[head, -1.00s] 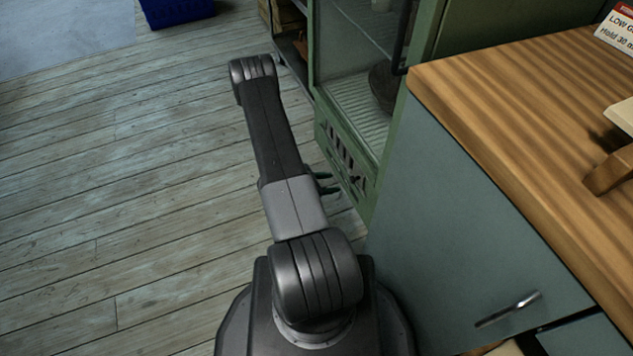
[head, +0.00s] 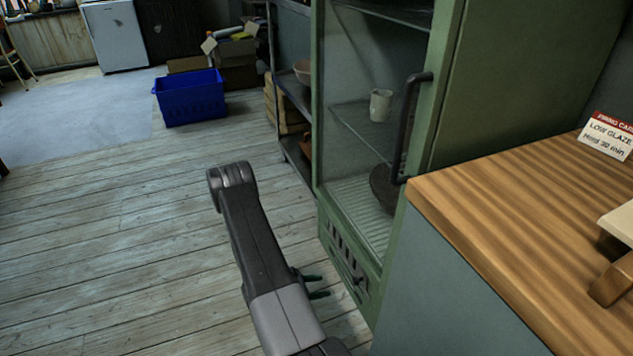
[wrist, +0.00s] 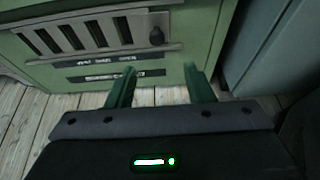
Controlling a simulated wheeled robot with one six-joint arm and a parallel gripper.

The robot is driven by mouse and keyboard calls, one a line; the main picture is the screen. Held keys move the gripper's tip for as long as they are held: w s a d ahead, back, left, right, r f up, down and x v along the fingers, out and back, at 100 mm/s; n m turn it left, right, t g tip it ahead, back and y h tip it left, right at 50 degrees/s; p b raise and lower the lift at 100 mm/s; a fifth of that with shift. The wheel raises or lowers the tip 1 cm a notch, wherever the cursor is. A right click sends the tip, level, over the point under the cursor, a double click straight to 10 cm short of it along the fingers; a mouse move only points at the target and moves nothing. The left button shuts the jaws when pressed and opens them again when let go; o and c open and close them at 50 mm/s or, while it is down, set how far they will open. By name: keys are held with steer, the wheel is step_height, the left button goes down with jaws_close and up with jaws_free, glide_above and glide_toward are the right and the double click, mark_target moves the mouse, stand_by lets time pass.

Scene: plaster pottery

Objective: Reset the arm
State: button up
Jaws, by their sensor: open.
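My gripper (head: 318,284) shows in the head view only as two dark green fingertips beside my arm, low in front of the green cabinet (head: 447,90). The rest of it is hidden behind my arm. In the wrist view my gripper (wrist: 163,88) is open, its two green fingers apart with nothing between them. Beyond them is the lower front of the green cabinet (wrist: 50,76), with a slotted vent panel and a dark knob. The fingers appear apart from it.
A wooden counter (head: 500,190) with a card (head: 607,136) stands at the right. Behind the cabinet's glass door are a white mug (head: 381,105) and a dark round object. A blue crate (head: 190,97) sits on the floor.

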mark_target(354, 281)
steer(key=b+x, duration=0.2)
steer(key=x, duration=1)
steer(key=shift+w+d+f+b, duration=0.1)
steer(key=shift+w+d+b, duration=0.1)
steer(key=shift+d+b, duration=0.15)
steer(key=shift+w+d+f, duration=0.2)
steer(key=shift+d, duration=0.25)
steer(key=shift+w, duration=0.15)
steer(key=shift+a, duration=0.1)
steer(key=shift+r, duration=0.1)
